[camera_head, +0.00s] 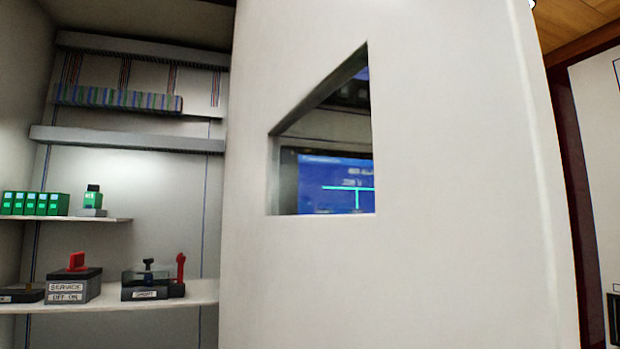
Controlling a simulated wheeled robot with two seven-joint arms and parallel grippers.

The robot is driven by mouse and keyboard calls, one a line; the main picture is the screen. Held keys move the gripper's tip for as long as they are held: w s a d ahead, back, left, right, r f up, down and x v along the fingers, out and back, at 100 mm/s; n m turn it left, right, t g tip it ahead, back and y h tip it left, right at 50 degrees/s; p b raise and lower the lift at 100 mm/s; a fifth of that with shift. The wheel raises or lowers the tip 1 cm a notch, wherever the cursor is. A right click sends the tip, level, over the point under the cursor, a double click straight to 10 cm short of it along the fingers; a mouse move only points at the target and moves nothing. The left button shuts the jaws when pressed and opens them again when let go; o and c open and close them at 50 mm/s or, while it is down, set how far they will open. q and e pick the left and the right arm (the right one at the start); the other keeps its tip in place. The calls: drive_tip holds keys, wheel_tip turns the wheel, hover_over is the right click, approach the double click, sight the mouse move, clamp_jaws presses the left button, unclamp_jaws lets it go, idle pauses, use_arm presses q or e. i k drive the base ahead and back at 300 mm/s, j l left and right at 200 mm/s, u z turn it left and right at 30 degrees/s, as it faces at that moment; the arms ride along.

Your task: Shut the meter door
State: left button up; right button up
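A large white panel (450,180) fills the middle and right of the head view, close to me. It looks like the meter door, standing out at an angle in front of the cabinet. It has a slanted window cut-out. Through the window I see part of a blue lit screen (335,185) with pale lines and small text. I see no handle on the panel, and its hinge cannot be made out. Neither of my grippers is in view.
At left is an open cabinet with a row of striped terminals (118,99), green modules (35,203) on a small shelf, and a lower shelf (150,306) with a red-handled SERVICE switch (74,284) and a clear-covered switch (146,280). A dark red post (580,190) stands at right.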

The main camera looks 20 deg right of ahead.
sight(467, 243)
drive_tip(key=l+u, duration=0.35)
drive_tip(key=l, duration=0.15)
drive_tip(key=l+u, duration=0.35)
drive_tip(key=l, duration=0.15)
drive_tip(key=l+u, duration=0.35)
drive_tip(key=l, duration=0.15)
